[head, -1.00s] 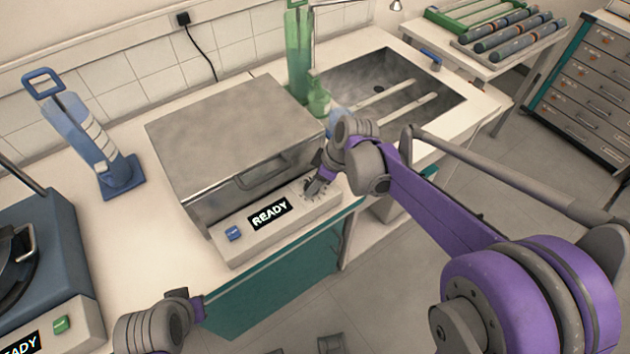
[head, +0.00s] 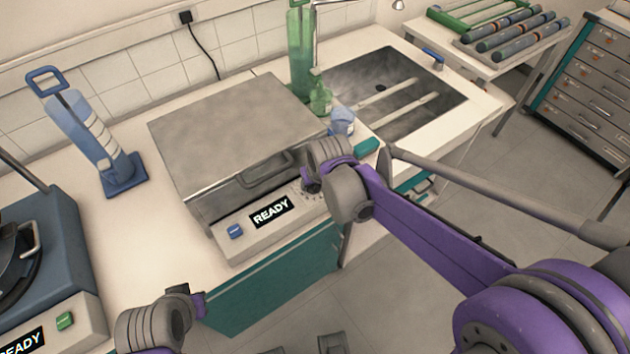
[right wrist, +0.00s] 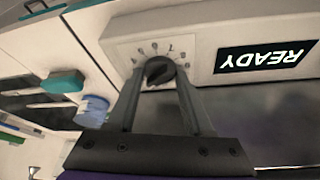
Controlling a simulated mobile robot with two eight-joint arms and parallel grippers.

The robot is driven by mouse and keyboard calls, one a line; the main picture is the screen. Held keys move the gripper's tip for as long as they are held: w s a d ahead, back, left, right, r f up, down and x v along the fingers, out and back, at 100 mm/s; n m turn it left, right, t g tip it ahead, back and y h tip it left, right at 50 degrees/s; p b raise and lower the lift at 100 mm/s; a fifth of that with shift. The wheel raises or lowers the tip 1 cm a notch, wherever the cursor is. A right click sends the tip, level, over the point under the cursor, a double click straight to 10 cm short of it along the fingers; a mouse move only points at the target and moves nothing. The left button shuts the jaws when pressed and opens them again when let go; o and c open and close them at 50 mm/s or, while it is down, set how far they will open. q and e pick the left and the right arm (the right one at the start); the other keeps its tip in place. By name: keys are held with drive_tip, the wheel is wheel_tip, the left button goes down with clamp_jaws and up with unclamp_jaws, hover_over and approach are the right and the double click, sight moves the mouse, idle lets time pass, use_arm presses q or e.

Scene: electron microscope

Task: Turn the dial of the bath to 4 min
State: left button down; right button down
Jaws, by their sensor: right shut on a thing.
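The bath (head: 230,130) is a grey metal box with a closed lid and a front handle. Its front panel (head: 250,240) has a blue button (head: 236,231) and a lit READY display (head: 270,211). The black dial (right wrist: 158,70) sits on this panel inside a printed ring of marks; the right wrist view shows it upside down. My right gripper (right wrist: 158,74) is shut on the dial, one finger on each side. In the head view my right wrist covers the dial. My left wrist (head: 160,322) is at the lower left, its fingers not clearly shown.
A sink (head: 400,92) with two rails lies right of the bath. A green bottle (head: 320,95) and a blue beaker (head: 342,121) stand beside it.

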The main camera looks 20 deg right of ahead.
drive_tip(key=shift+a+m+h, duration=0.1)
drive_tip(key=shift+m+h, duration=0.3)
drive_tip(key=shift+m, duration=0.5)
drive_tip(key=shift+c, duration=1.5)
unclamp_jaws()
drive_tip(key=p+v, duration=0.1)
drive_tip(key=v, duration=1)
drive_tip(key=shift+w, duration=0.1)
